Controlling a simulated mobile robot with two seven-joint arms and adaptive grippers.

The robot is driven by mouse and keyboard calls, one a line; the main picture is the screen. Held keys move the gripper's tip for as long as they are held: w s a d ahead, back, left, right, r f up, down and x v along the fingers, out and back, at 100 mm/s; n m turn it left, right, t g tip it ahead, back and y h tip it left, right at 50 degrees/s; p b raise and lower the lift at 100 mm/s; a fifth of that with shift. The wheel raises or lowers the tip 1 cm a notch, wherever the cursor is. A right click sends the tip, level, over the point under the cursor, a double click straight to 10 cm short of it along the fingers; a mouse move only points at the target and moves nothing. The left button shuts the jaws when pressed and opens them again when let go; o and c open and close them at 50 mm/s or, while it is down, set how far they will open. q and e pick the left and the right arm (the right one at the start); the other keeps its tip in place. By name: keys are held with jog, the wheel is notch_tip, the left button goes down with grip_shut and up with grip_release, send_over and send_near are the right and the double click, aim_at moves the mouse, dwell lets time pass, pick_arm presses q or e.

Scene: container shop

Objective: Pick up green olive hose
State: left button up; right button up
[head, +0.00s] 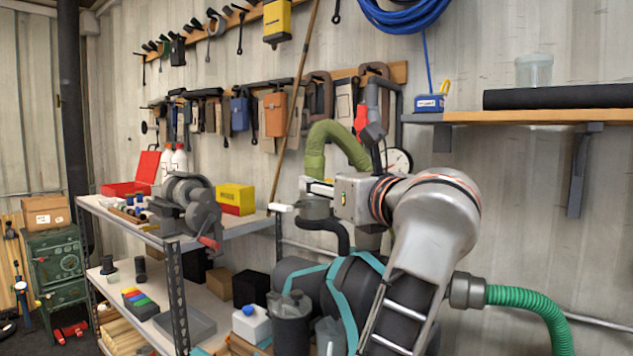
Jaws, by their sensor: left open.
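The green olive hose (325,138) is a thick, ribbed arch near the middle of the head view, in front of the wall. Its left end points down and its right end drops behind my arm. My left gripper (299,197) is open and points left, with its pale fingertips just below the hose's left end in the picture. I see nothing between the fingers that is clearly held. I cannot tell whether the gripper touches the hose; its body and wrist hide what is behind them. My right gripper is not in view.
A metal shelf (250,222) at left holds a grey vise-like machine (187,205), a yellow box (235,195) and a red toolbox (132,187). Tools hang on wall racks. A wooden wall shelf (560,117) is at right. A bright green hose (530,300) curves at lower right.

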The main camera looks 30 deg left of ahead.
aim_at(319, 178)
pick_arm(q)
jog(key=shift+x, duration=0.85)
jog(key=p+x, duration=0.1)
jog(key=x, duration=0.3)
jog(key=shift+w+r+p, duration=0.1)
jog(key=shift+r+p, duration=0.05)
jog(key=shift+p, duration=0.2)
jog(key=shift+w+a, duration=0.15)
jog(key=shift+a, duration=0.05)
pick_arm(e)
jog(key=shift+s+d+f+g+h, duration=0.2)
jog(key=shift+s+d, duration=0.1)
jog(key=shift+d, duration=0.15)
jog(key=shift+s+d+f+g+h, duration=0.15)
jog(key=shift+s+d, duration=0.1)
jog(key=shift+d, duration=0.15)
pick_arm(q)
grip_shut()
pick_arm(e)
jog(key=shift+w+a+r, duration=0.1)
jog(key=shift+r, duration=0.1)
